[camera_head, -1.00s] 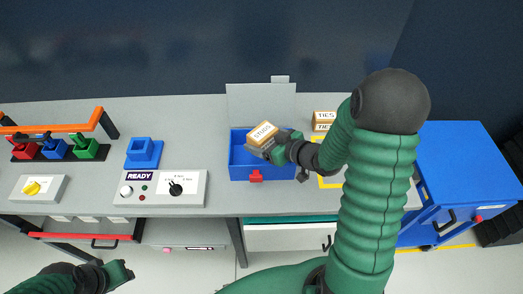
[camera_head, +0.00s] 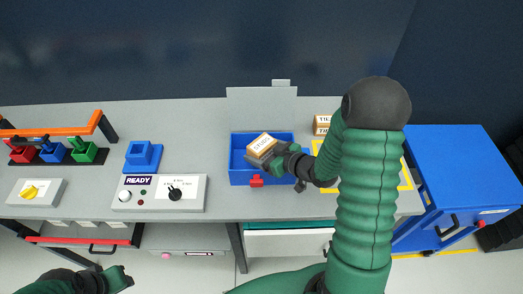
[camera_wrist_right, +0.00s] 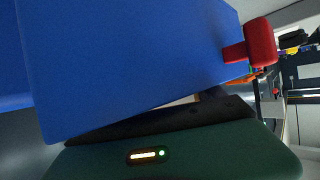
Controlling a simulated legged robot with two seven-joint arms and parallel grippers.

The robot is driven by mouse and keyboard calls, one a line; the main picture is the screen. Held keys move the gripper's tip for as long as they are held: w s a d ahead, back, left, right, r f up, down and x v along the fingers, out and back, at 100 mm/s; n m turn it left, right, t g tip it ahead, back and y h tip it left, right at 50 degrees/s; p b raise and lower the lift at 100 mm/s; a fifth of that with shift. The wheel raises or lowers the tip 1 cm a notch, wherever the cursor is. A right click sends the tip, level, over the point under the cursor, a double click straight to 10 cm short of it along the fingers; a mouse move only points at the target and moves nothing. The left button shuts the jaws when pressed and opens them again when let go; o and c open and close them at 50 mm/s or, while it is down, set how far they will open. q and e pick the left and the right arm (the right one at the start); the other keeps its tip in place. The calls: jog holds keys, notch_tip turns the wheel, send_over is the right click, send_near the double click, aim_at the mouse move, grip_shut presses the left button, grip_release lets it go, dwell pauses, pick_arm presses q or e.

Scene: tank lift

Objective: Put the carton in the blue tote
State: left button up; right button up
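The carton (camera_head: 261,146), a small tan box with a white label reading "STUDS", is over the blue tote (camera_head: 240,177) in the head view. My right gripper (camera_head: 264,157) is shut on it; how far it sits below the tote's rim is hard to tell. The tote is an open blue box with a red latch (camera_head: 256,181) on its front and a grey lid (camera_head: 262,104) raised behind it. In the right wrist view the tote wall (camera_wrist_right: 130,60) fills most of the picture and hides the carton. My left gripper (camera_head: 122,278) is low at the left, away from the table.
Cartons (camera_head: 321,124) labelled "TIES" stand right of the tote near a yellow-outlined area (camera_head: 406,181). A control panel (camera_head: 160,194) marked "READY" and a blue block (camera_head: 143,155) are to the left. A blue cabinet (camera_head: 463,165) stands at the right.

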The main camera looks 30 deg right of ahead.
aim_at(269, 150)
jog(key=shift+o, duration=0.7)
jog(key=shift+s+f, duration=0.15)
jog(key=shift+f, duration=0.05)
jog(key=shift+r+p, duration=0.3)
jog(key=shift+r, duration=0.05)
jog(key=v, duration=0.3)
jog(key=p+v, duration=0.1)
jog(key=v, duration=0.2)
jog(key=r+p+v, duration=0.1)
jog(key=v, duration=0.2)
jog(key=shift+r, duration=0.1)
jog(key=p+v, duration=0.2)
jog(key=p, duration=0.4)
jog(key=shift+s+d+p, duration=0.25)
jog(key=shift+s+p, duration=0.05)
jog(key=shift+p, duration=0.05)
jog(key=shift+s, duration=0.1)
